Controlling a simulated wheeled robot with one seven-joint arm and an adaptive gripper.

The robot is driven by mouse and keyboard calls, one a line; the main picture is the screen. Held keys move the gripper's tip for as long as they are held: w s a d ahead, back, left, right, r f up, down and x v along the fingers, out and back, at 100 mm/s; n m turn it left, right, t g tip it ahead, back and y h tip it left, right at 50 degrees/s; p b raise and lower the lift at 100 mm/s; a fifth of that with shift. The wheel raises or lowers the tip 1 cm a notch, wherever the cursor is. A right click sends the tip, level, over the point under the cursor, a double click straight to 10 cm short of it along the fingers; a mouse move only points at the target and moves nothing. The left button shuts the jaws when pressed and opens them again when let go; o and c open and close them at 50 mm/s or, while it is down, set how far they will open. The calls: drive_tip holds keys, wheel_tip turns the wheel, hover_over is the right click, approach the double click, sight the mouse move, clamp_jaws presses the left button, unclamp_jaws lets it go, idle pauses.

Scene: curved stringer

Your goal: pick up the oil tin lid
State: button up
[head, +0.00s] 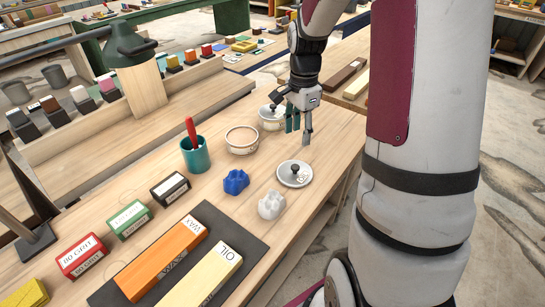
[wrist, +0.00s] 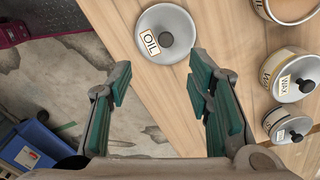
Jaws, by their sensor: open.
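The oil tin lid (head: 294,173) is a round grey lid with a dark knob, lying flat on the wooden bench, knob up. In the wrist view the lid (wrist: 178,22) bears an OIL label and sits just beyond the fingertips, at the upper middle. My gripper (head: 299,130) is above the bench, behind the lid in the head view, fingers pointing down. Its green-padded fingers (wrist: 161,67) are spread wide in the wrist view, with nothing between them but bench edge and floor. An open round tin (head: 242,147) stands left of my gripper.
A lidded tin (head: 271,124) stands behind my gripper; the wrist view shows a WAX-labelled tin (wrist: 283,92) and a smaller lidded one (wrist: 286,137). A blue lump (head: 235,182) and white lump (head: 271,205) lie near the lid. A green cup (head: 195,157) stands left. The bench edge is close right.

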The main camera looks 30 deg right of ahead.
hover_over(296, 166)
drive_tip(key=f, duration=0.8)
drive_tip(key=shift+s+a+f, duration=0.3)
drive_tip(key=shift+f, duration=0.1)
drive_tip(key=shift+w+d+f, duration=0.15)
drive_tip(key=shift+f, duration=1.2)
drive_tip(key=shift+w+d+f, duration=0.15)
drive_tip(key=shift+f, duration=1.15)
drive_tip(key=shift+c, duration=0.2)
clamp_jaws()
